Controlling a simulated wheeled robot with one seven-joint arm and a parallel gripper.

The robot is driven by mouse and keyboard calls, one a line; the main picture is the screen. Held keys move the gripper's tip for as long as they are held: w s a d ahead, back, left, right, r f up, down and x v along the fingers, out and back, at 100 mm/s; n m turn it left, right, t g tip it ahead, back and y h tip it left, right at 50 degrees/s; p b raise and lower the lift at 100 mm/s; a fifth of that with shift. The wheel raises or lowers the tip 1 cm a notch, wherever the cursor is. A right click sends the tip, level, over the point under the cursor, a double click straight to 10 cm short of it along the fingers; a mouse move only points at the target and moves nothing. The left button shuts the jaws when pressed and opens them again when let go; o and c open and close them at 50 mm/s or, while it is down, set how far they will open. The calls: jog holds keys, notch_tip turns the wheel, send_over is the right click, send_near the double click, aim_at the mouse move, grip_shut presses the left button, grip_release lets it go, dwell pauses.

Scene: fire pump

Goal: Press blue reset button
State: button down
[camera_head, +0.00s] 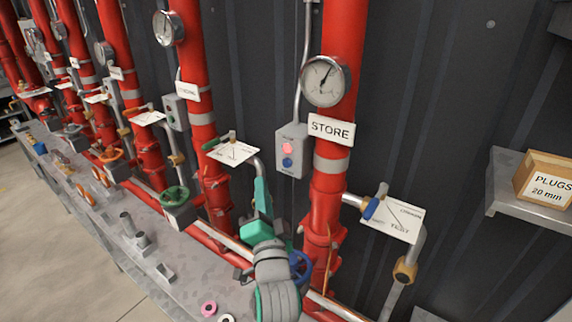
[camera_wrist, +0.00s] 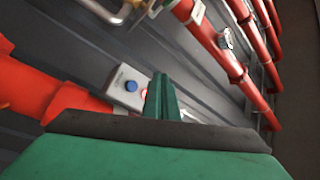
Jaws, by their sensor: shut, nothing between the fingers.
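The blue reset button (camera_head: 287,162) is on a grey control box (camera_head: 298,140), below a lit pink-red lamp (camera_head: 287,148). The box is just left of the red STORE pipe. My gripper (camera_head: 261,184) has green fingers, pressed together and empty. In the head view its tips are below and left of the box. The wrist view shows the blue button (camera_wrist: 131,85) just left of my fingers (camera_wrist: 160,84), which partly cover the red lamp. My fingertips look apart from the button; the exact gap cannot be told.
The red STORE pipe (camera_head: 341,50) has a gauge (camera_head: 326,81) and a STORE sign (camera_head: 331,129). A white tag with a lever (camera_head: 232,152) is left of the box. A blue handwheel (camera_head: 301,266) is beside my wrist. A shelf with a PLUGS box (camera_head: 546,182) is at right.

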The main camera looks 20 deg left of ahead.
jog(key=w+d, duration=0.2)
jog(key=w, duration=0.5)
jog(key=shift+d, duration=0.15)
dwell(2.0)
jog(key=shift+w+d, duration=0.15)
jog(key=shift+w, duration=0.15)
jog(key=shift+w+d, duration=0.2)
jog(key=shift+w, duration=0.3)
dwell(0.9)
jog(key=shift+s, duration=0.1)
jog(key=shift+s+a, duration=0.35)
jog(key=shift+s, duration=0.45)
jog(key=s, duration=0.1)
jog(key=s+a, duration=0.1)
jog(key=s, duration=0.2)
jog(key=shift+s+a, duration=0.35)
